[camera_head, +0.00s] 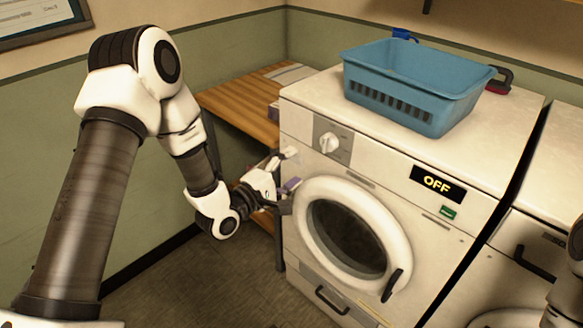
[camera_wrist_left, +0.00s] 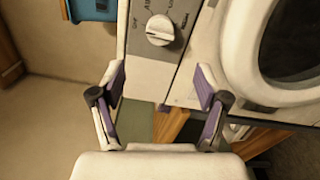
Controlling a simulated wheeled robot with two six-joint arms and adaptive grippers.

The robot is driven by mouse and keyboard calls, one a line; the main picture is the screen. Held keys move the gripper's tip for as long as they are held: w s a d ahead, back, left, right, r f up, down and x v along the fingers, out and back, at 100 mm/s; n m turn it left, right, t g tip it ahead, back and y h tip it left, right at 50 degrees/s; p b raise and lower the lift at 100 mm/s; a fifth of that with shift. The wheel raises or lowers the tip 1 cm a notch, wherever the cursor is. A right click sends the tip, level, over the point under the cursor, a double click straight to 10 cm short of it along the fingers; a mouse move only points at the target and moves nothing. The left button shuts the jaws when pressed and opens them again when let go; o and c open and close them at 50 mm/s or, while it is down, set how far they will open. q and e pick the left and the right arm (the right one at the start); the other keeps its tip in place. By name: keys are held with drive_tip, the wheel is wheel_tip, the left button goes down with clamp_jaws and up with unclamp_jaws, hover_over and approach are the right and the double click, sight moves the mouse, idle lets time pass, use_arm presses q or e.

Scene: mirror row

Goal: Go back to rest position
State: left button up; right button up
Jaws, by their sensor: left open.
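My left gripper (camera_head: 288,172) is in front of the left side of the washing machine (camera_head: 300,110), below and left of its dial (camera_head: 330,143). The left wrist view shows its two purple-padded fingers (camera_wrist_left: 158,82) spread apart with nothing between them. The dial (camera_wrist_left: 160,30) is beyond the fingertips there, apart from them. The left arm is bent, coming from the lower left. A white and dark part at the right edge of the head view looks like my right arm; its gripper does not show.
The machine's round door (camera_head: 352,236) is closed, and its display (camera_head: 437,184) reads OFF. A blue basket (camera_head: 410,85) stands on top. A wooden bench (camera_head: 240,105) is left of the machine, close behind my left forearm. A second machine (camera_head: 545,190) stands right. Floor (camera_head: 200,285) is clear.

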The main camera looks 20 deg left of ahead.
idle(0.4)
use_arm(q)
drive_tip(key=s+d+f+m+g+y, duration=0.1)
drive_tip(key=s+f+g, duration=0.1)
drive_tip(key=s+f, duration=0.35)
drive_tip(key=s+d+f+m+g, duration=0.1)
drive_tip(key=s+d+f+g, duration=0.15)
drive_tip(key=f, duration=0.65)
drive_tip(key=s+f+g+y, duration=0.1)
drive_tip(key=s+f+g, duration=0.2)
drive_tip(key=s+f, duration=0.3)
drive_tip(key=s+a+f+m+g+y, duration=0.2)
drive_tip(key=s+f+m+g, duration=0.2)
drive_tip(key=s+m, duration=0.3)
drive_tip(key=s+a+f+m+g+y, duration=0.2)
drive_tip(key=s+f+m+g, duration=0.3)
drive_tip(key=s, duration=0.8)
drive_tip(key=shift+m, duration=0.9)
drive_tip(key=shift+g, duration=0.25)
